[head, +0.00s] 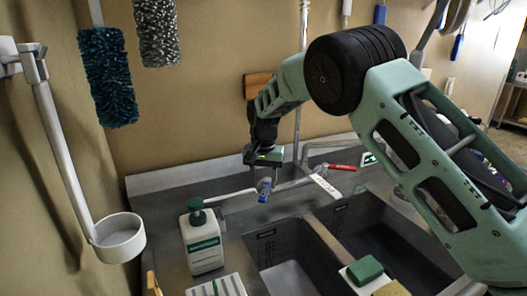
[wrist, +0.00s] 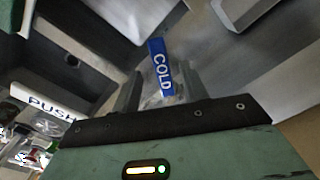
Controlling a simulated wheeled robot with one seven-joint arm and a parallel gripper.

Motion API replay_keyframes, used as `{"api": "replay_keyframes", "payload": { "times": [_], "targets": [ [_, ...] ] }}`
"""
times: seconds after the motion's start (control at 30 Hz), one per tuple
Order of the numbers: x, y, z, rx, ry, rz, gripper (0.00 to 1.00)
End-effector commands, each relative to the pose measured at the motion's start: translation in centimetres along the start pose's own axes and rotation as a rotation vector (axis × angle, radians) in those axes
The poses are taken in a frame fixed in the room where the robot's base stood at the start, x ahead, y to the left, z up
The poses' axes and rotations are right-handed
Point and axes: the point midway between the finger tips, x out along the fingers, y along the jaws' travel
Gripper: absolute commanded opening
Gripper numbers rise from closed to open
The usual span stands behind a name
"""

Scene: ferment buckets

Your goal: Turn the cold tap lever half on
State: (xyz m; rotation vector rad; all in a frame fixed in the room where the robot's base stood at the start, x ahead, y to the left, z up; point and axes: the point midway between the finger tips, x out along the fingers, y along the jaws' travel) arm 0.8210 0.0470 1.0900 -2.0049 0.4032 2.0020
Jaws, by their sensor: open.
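The blue cold tap lever (head: 264,190), marked COLD, is at the left end of the tap behind the sinks. In the wrist view the lever (wrist: 159,66) shows between the two fingers of my gripper (wrist: 160,82). In the head view my gripper (head: 264,172) points down just above the lever. The fingers are apart. Whether either finger touches the lever I cannot tell. The red lever (head: 343,167) is at the right of the tap.
A white PUSH plate (head: 325,186) sits between the levers, near the metal spout. A white soap bottle (head: 202,240) with a green pump stands at the front left. Two sink basins (head: 285,250) lie in front; a green sponge (head: 365,269) is on a white block there.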

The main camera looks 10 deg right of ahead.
Motion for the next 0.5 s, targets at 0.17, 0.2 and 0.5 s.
{"api": "replay_keyframes", "payload": {
  "times": [0.17, 0.2, 0.5],
  "targets": [
    [-4.1, -0.1, -0.1, 0.0, 0.005, -0.005, 0.44],
    [-5.0, -0.1, -0.1, 0.0, 0.005, -0.004, 0.44],
    [-11.4, 0.0, -0.1, 0.0, 0.004, -0.003, 0.44]
  ]
}}
